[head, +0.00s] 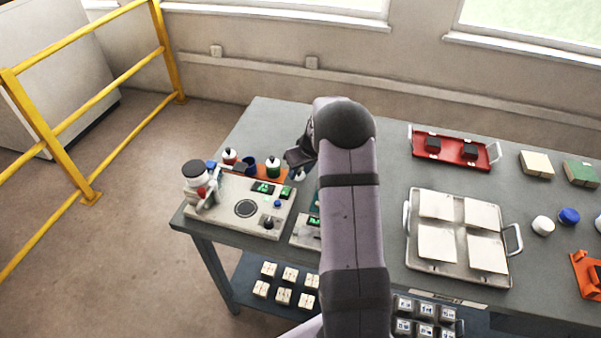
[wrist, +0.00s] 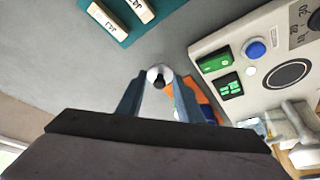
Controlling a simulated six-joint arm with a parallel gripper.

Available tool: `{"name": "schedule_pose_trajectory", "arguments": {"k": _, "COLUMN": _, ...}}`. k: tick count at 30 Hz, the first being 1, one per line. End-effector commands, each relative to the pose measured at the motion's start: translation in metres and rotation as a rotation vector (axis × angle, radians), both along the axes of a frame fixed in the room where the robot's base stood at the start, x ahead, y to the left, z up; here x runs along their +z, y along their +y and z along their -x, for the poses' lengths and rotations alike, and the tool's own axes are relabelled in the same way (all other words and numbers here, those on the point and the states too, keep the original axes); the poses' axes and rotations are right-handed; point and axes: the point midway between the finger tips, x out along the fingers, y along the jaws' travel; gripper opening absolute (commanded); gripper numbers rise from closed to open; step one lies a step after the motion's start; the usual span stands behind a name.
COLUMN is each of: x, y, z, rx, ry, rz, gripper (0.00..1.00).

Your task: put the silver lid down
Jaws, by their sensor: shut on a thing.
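My gripper (head: 298,158) is shut on the silver lid (head: 300,175) at the left part of the table, partly behind my own arm. In the wrist view the silver lid (wrist: 159,75) shows as a small, shiny round piece with a dark centre between the two fingertips (wrist: 157,88). The grey table top shows beyond it. I cannot tell how far above the table it is. An orange holder (head: 268,174) with small bottles stands just left of my gripper; the orange holder also shows in the wrist view (wrist: 199,98), partly hidden by a finger.
A panel machine (head: 228,190) with a round plate and green displays stands left of my gripper. A teal tray (wrist: 92,8) with pale blocks lies near it. A metal tray (head: 460,236) and red tray (head: 470,151) lie right of my arm. Yellow rails (head: 62,165) stand left.

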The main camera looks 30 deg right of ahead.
Motion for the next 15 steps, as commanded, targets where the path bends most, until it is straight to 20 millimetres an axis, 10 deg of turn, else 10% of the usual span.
{"name": "schedule_pose_trajectory", "arguments": {"k": 15, "x": -0.019, "y": 0.000, "z": 0.000, "rx": 0.001, "ry": -0.001, "rz": 0.001, "gripper": 0.12}}
